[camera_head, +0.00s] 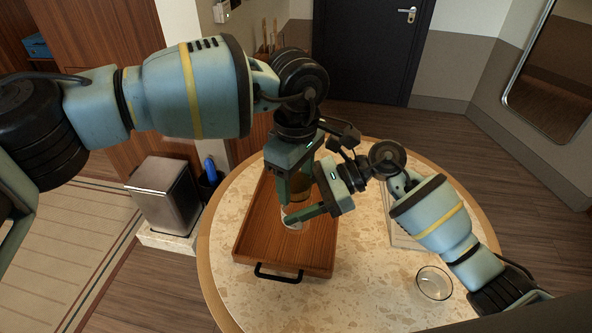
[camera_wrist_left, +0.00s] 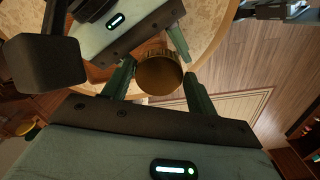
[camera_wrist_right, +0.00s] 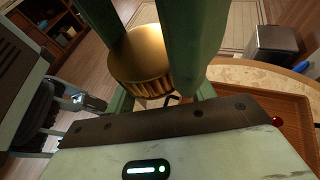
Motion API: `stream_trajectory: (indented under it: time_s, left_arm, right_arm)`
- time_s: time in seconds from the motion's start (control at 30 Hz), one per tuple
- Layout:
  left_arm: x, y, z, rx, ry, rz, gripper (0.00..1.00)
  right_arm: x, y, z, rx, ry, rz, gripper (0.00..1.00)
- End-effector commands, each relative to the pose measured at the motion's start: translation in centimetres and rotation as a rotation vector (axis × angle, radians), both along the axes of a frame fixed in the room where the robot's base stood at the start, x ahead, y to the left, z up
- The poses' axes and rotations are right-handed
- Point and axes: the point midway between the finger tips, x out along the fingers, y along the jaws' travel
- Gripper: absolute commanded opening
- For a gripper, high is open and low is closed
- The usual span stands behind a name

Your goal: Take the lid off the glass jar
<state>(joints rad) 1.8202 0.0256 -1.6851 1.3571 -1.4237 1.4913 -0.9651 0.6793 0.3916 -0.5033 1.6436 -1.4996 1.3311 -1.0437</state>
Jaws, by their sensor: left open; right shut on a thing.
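The glass jar (camera_head: 292,222) is at the wooden tray (camera_head: 250,238) on the round table, mostly hidden by my grippers. I cannot tell whether its base touches the tray. Its ribbed gold lid (camera_wrist_left: 160,74) is on top; it also shows in the right wrist view (camera_wrist_right: 140,62). My left gripper (camera_head: 291,188) is above the jar, open, with a finger on either side of the lid. My right gripper (camera_head: 305,208) comes in from the right, shut on the jar's glass body below the lid.
A clear glass bowl (camera_head: 434,283) stands at the table's right, near my right arm. A clear stand (camera_head: 402,238) is partly hidden behind that arm. The tray's black handle (camera_head: 278,273) faces the front. The front of the tabletop is clear. A metal bin (camera_head: 163,196) stands left of the table.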

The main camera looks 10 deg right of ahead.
Motion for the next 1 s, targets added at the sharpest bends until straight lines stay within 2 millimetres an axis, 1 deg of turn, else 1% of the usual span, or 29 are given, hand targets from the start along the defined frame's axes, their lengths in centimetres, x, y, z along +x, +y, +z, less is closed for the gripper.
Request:
stream_trajectory:
  time_s: [0.13, 0.17, 0.4, 0.43, 0.57, 0.67, 1.0]
  left_arm:
    - [-0.02, -0.02, 0.04, -0.001, -0.001, -0.001, 0.58]
    - [-0.02, -0.02, 0.04, -0.001, -0.001, -0.001, 0.55]
    - [-0.03, -0.02, 0.05, 0.0, 0.0, -0.001, 0.24]
    - [-0.03, -0.01, 0.05, 0.0, 0.0, -0.001, 0.22]
    - [-0.05, -0.01, 0.05, 0.001, 0.001, 0.03, 0.22]
    - [-0.06, -0.01, 0.05, 0.001, 0.001, 0.129, 0.22]
    - [-0.09, -0.04, 0.1, 0.001, 0.0, 0.675, 0.22]
  right_arm:
    - [0.02, 0.01, 0.1, 0.001, -0.002, 0.0, 0.0]
    - [0.02, 0.01, 0.1, 0.001, -0.002, 0.0, 0.0]
    - [0.04, -0.01, 0.09, 0.001, -0.002, -0.001, 0.0]
    - [0.05, -0.02, 0.1, 0.001, -0.002, -0.001, 0.0]
    - [0.06, -0.04, 0.08, 0.001, -0.002, -0.001, 0.0]
    - [0.08, -0.06, 0.08, 0.001, -0.001, -0.003, 0.0]
    - [0.12, -0.09, 0.06, 0.0, -0.001, -0.004, 0.0]
